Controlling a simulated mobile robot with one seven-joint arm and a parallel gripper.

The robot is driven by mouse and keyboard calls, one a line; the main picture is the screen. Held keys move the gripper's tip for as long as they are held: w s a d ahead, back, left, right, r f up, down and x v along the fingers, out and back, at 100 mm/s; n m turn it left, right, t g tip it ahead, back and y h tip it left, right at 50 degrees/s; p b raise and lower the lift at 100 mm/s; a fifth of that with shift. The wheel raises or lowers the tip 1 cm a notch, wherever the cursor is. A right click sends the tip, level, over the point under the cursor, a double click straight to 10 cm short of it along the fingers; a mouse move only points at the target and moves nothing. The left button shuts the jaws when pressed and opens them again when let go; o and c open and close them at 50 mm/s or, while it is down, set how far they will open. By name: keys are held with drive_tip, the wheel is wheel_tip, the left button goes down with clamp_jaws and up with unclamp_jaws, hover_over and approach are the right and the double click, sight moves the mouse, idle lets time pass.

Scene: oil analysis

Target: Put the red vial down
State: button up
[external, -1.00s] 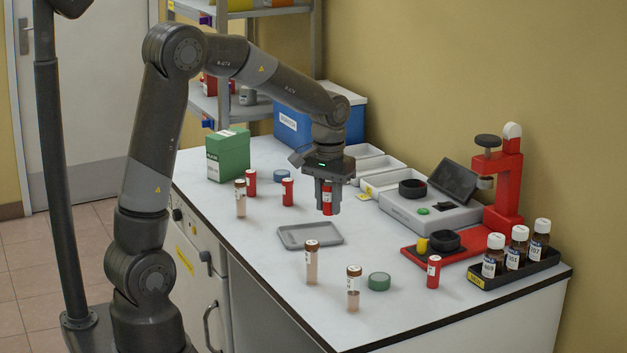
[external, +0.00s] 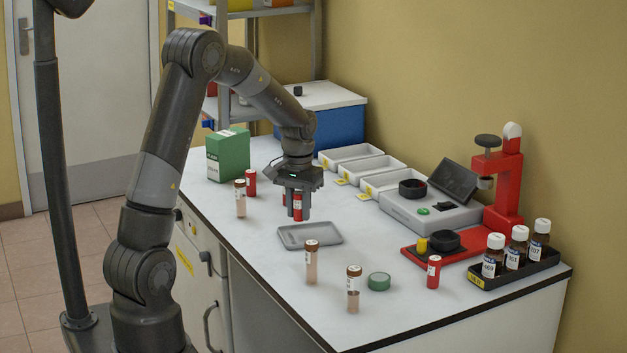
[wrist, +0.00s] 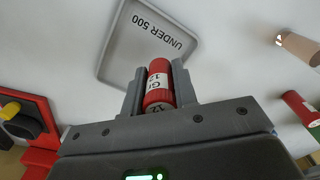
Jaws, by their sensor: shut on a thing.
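My gripper (external: 297,210) is shut on a red vial (external: 298,206) with a white label, held upright. The vial also shows between the fingers in the wrist view (wrist: 158,84). It hangs just behind the shallow grey tray (external: 312,236) in the external view. In the wrist view the tray (wrist: 122,42) bears the text "UNDER 500" and looks empty. I cannot tell how high the vial's base is above the bench. Another red vial (external: 285,199) is mostly hidden behind my gripper.
Brown-capped vials stand left (external: 240,200) and in front of the tray (external: 311,262), (external: 353,290). Other red vials stand at left (external: 250,183) and right (external: 433,272). A green box (external: 228,155), white bins (external: 384,180) and a red stand (external: 505,190) surround the work area.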

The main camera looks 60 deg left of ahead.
sight(299, 220)
drive_tip(key=shift+f, duration=1.8)
drive_tip(key=shift+f, duration=0.1)
drive_tip(key=o, duration=0.9)
drive_tip(key=shift+o, duration=0.2)
